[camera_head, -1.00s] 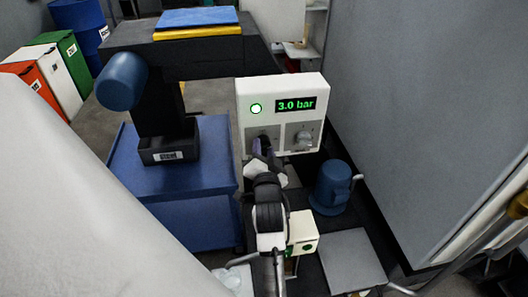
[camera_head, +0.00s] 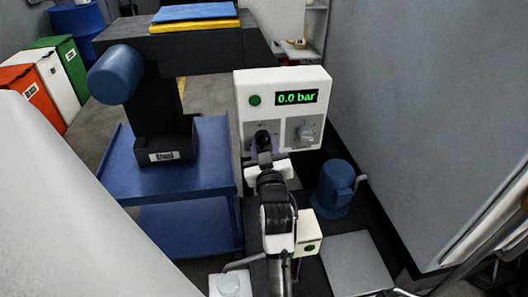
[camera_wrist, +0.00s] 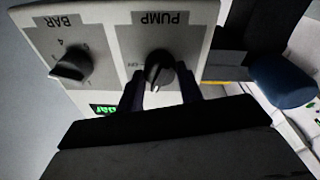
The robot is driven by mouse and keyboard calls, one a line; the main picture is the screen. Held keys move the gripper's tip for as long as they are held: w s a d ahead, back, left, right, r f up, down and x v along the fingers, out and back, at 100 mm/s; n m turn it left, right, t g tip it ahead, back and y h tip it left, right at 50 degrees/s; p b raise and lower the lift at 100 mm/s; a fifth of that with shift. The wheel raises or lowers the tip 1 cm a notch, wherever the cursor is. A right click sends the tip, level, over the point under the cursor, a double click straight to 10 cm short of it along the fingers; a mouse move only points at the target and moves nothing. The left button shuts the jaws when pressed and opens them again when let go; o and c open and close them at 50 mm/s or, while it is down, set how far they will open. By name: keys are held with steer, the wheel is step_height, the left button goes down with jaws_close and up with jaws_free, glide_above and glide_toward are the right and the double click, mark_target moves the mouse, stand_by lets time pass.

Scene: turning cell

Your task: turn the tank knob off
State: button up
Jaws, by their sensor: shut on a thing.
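A white control panel (camera_head: 242,122) carries a display (camera_head: 297,97) reading 0.0 bar and an unlit, dark green lamp (camera_head: 254,100). In the wrist view the panel is upside down. No label reading TANK shows. My gripper (camera_head: 264,147) is at this knob, shut on it, with one dark finger on each side. A second knob, labelled BAR (camera_wrist: 70,66), sits apart from my gripper; it also shows in the head view (camera_head: 305,134).
A blue motor-like unit (camera_head: 334,188) stands right of my arm. A blue cart (camera_head: 190,192) is at the left, with a dark column and overhanging beam above it. A large grey wall (camera_head: 430,120) bounds the right side.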

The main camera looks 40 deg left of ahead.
steer(key=shift+n+y+b, duration=0.3)
steer(key=shift+n+b, duration=1.2)
steer(key=shift+n, duration=0.7)
steer(key=shift+g, duration=0.3)
steer(key=o, duration=1)
steer(key=shift+d, duration=0.1)
